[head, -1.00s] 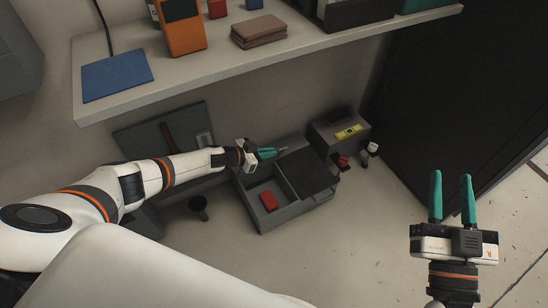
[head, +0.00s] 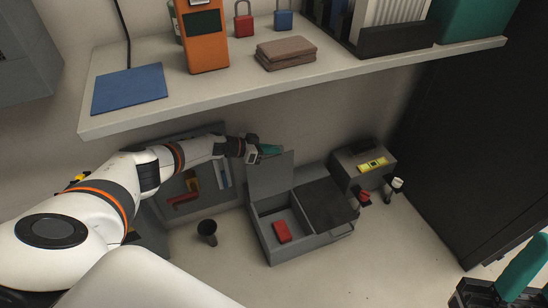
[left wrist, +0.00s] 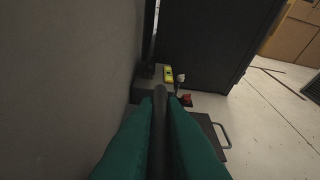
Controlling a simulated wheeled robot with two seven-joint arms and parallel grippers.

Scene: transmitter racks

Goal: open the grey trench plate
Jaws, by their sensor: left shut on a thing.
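The grey trench plate (head: 270,176) stands raised, about upright, at the back of the left compartment of a low grey floor trench box (head: 284,255). My left gripper (head: 270,150) is shut on its top edge. In the left wrist view the teal fingers (left wrist: 160,118) close on the thin plate (left wrist: 159,100), seen edge-on. A red block (head: 282,231) lies in the uncovered compartment. A darker plate (head: 325,205) covers the right compartment. My right gripper (head: 522,268) is cut off at the lower right, away from the box; its opening does not show.
A shelf (head: 300,90) overhangs the area, holding an orange device (head: 201,40) and padlocks. A dark cup (head: 207,230) stands left of the box. A grey case with a yellow level (head: 372,164) is behind right. A black cabinet (head: 460,130) stands right. Floor in front is clear.

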